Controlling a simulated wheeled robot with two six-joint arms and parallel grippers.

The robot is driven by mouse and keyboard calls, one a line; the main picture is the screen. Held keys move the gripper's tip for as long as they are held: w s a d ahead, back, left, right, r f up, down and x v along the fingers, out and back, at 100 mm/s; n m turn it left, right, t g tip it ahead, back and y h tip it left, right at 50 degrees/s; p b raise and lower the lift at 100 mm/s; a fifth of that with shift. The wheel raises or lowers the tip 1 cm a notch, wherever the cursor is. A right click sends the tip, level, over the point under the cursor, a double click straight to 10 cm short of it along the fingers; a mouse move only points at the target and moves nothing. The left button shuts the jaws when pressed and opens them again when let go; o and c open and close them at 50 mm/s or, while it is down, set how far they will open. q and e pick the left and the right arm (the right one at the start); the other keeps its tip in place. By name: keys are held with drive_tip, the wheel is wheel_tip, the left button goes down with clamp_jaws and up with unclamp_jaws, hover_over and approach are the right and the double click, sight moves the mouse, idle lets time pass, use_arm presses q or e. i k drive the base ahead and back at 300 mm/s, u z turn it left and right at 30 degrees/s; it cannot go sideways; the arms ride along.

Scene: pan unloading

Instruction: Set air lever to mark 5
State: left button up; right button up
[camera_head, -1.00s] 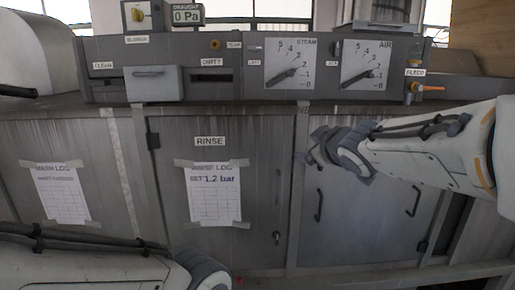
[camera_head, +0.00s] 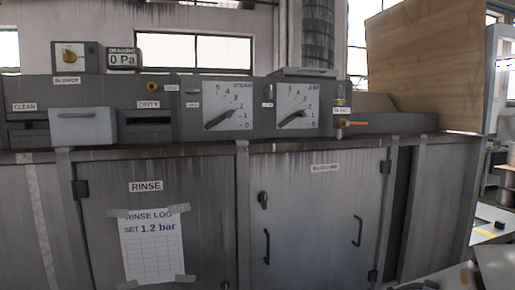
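The air dial (camera_head: 297,106) is a white square plate labelled AIR, with a scale from 0 to 5, on the grey control panel. Its dark air lever (camera_head: 292,119) slopes up to the right from the lower left corner, with its tip near the low marks, about 1 to 2. The similar steam dial (camera_head: 228,106) is to its left, and its steam lever (camera_head: 218,119) also slopes up to the right. Neither gripper can be made out in the head view. Nothing touches the air lever.
Grey cabinet doors (camera_head: 310,210) with handles are below the panel. An orange-handled valve (camera_head: 350,123) sits right of the air dial. A wooden board (camera_head: 428,65) rises at the right. The space before the dials is clear.

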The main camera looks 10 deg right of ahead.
sight(301, 114)
drive_tip(key=k, duration=0.6)
drive_tip(key=u, duration=0.55)
drive_tip(key=i, duration=1.2)
drive_tip(key=z, duration=0.5)
